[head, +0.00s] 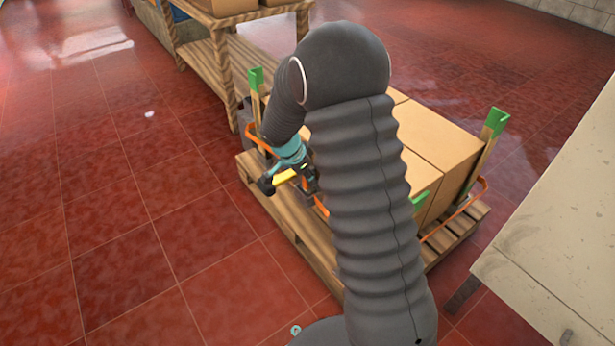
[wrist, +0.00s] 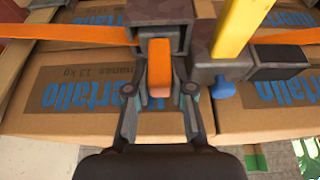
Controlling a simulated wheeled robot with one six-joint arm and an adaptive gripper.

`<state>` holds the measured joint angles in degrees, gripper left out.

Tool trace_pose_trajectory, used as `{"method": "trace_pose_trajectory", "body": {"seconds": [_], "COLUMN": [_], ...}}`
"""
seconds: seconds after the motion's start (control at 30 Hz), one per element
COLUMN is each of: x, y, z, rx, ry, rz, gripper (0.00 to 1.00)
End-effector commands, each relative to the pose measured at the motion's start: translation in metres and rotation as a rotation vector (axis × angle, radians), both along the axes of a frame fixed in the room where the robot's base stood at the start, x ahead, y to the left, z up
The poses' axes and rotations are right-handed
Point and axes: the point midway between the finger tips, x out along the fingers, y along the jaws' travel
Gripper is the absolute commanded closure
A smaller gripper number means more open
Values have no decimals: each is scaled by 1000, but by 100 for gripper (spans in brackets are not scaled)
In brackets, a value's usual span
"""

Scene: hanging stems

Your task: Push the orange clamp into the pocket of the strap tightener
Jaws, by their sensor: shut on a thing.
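The orange clamp (wrist: 159,66) is between the two fingers of my gripper (wrist: 160,86) in the wrist view, and the fingers are shut on it. Its upper end meets the lower opening of the grey, worn strap tightener (wrist: 198,20). How deep it sits in the pocket is hidden. The tightener's yellow handle (wrist: 240,32) slants up at the right, with a blue knob (wrist: 223,88) at its lower end.
The orange strap (wrist: 70,35) runs across cardboard boxes (wrist: 75,92) with blue print. The boxes (head: 435,130) stand on a wooden pallet (head: 285,218) with green corner pieces (head: 497,121). A wooden rack (head: 215,60) stands behind.

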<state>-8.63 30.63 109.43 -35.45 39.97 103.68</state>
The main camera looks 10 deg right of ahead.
Motion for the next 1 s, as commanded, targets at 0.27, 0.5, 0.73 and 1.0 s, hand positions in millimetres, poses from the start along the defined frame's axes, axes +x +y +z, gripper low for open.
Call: {"method": "trace_pose_trajectory", "body": {"seconds": [0.27, 0.5, 0.73, 1.0], "x": [0, 0, 0, 0], "y": [0, 0, 0, 0], "z": [-6, -5, -6, -9], "rx": [0, 0, 0, 0], "ry": [-1, -1, -1, -1], "rz": [0, 0, 0, 0], "gripper": [100, 100, 100, 100]}}
